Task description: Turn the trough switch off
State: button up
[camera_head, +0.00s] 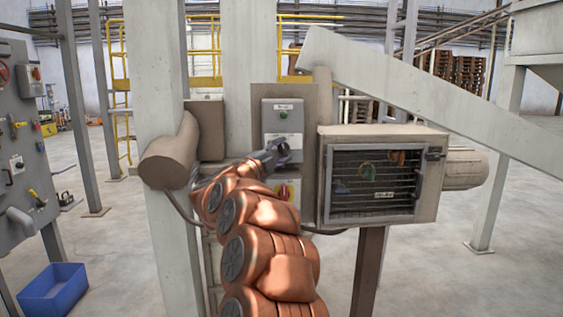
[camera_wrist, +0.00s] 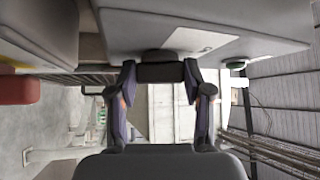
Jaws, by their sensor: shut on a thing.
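A grey control box (camera_head: 270,117) with a green button (camera_head: 283,114) and a white label is fixed to the pale column. My gripper (camera_head: 281,150) is at the lower part of this box's front. In the wrist view its two fingertips (camera_wrist: 160,74) are pressed on both sides of a dark knob (camera_wrist: 160,58) that sticks out of the grey panel (camera_wrist: 115,25). I take this knob to be the trough switch. The gripper hides it in the head view, and its turn position cannot be told. The green button (camera_wrist: 237,66) shows beside it in the wrist view.
A red and yellow switch (camera_head: 284,191) sits just below my gripper. A caged box (camera_head: 430,190) with a mesh front stands close on the right. A beige cylinder (camera_head: 168,158) is on the left. A blue bin (camera_head: 55,290) lies on the floor at lower left.

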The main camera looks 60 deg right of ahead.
jog(key=shift+f+n+t+h+b, duration=0.3)
jog(key=shift+n+h+b, duration=0.4)
jog(key=shift+n+b, duration=0.35)
jog(key=shift+r+n, duration=0.1)
jog(key=shift+n, duration=0.15)
jog(key=o, duration=1.2)
jog(key=shift+r, duration=0.1)
jog(key=shift+c, duration=0.2)
jog(key=shift+a, duration=0.1)
jog(key=v, duration=1.2)
jog(key=shift+s, duration=0.15)
